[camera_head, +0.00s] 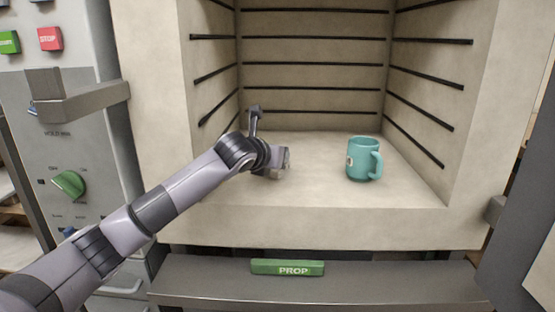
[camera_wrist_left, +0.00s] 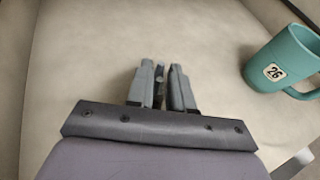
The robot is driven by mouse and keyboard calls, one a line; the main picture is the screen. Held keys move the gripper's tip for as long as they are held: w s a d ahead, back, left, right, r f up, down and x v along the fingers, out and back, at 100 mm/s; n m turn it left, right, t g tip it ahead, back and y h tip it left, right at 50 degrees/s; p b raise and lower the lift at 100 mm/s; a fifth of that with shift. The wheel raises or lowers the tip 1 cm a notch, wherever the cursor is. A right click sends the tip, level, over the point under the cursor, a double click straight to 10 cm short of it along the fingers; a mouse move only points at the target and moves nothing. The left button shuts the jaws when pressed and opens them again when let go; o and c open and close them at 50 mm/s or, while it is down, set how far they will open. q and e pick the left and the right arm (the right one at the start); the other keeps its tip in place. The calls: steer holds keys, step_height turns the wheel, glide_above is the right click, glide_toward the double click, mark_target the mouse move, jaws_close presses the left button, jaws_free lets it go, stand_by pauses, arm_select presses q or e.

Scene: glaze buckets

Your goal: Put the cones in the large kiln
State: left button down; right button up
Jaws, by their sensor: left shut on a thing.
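The large kiln (camera_head: 330,226) stands open in front of me, with a pale interior and dark element rods along its walls. My left arm reaches in from the left, and my left gripper (camera_head: 284,160) is inside the chamber, low over its floor. In the left wrist view the left gripper (camera_wrist_left: 164,86) has its fingers nearly together on a small dark thing between them, which looks like a cone (camera_wrist_left: 159,78). The fingers hide most of it. No other cone is clearly visible. My right gripper is not in view.
A teal mug (camera_head: 362,160) stands upright on the kiln floor to the right of my left gripper; its label 26 shows in the left wrist view (camera_wrist_left: 273,72). The floor between gripper and mug is clear.

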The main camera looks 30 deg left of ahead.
arm_select(q)
steer(key=shift+f, duration=0.25)
steer(key=c, duration=1)
jaws_free()
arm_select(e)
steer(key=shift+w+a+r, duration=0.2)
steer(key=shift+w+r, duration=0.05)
arm_select(q)
steer(key=shift+r, duration=0.25)
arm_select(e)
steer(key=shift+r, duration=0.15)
arm_select(q)
steer(key=v, duration=1.2)
steer(key=shift+f+p, duration=0.15)
steer(key=shift+p, duration=0.15)
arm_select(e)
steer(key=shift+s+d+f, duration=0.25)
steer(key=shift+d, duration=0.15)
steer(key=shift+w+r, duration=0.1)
